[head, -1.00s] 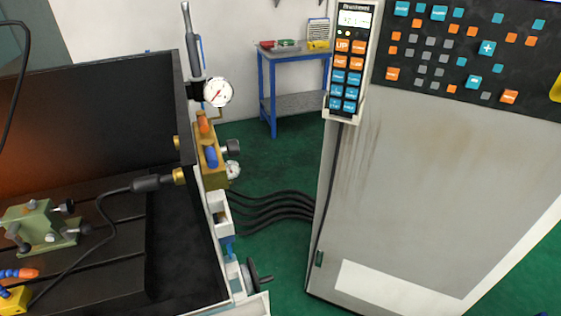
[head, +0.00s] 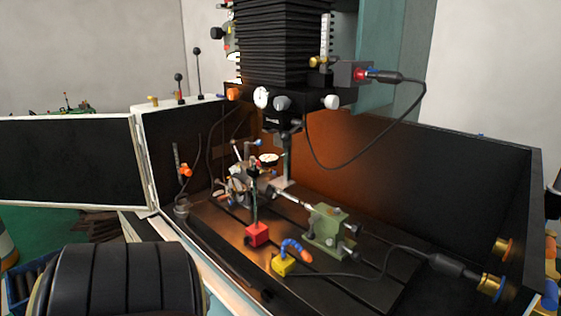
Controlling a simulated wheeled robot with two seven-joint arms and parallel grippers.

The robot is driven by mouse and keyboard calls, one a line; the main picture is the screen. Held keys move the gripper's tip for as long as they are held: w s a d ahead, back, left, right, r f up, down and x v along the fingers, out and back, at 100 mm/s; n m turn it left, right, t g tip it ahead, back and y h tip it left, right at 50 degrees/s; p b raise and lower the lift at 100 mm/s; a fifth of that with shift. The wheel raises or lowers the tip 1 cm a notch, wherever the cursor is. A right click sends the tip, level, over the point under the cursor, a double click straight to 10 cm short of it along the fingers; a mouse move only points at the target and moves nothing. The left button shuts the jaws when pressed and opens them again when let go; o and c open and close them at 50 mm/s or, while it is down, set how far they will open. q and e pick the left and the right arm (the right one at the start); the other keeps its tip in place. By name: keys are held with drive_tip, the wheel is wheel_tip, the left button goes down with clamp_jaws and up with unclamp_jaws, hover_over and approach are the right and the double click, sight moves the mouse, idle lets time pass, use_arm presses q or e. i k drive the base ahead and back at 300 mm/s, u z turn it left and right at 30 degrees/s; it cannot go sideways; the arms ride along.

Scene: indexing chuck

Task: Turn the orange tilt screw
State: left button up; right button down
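An indexing chuck (head: 240,186) seems to be the grey cluttered device on the slotted machine table (head: 222,222); its details are too small to tell. A green block (head: 327,230) with black knobs stands on the table to its right. Small orange parts show as an orange knob (head: 233,94) on the machine head and an orange piece (head: 185,170) on the left inner wall. I cannot tell which orange part, if any, is the tilt screw. Neither of my grippers is in view.
A red block (head: 257,234) with a post and dial gauge (head: 268,159) stands near the chuck. A yellow block (head: 283,266) carries a blue hose with an orange nozzle. Black enclosure walls (head: 460,195) surround the table. A cable (head: 424,125) hangs from the machine head.

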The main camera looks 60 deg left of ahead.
sight(233, 94)
drive_tip(key=u, duration=1.65)
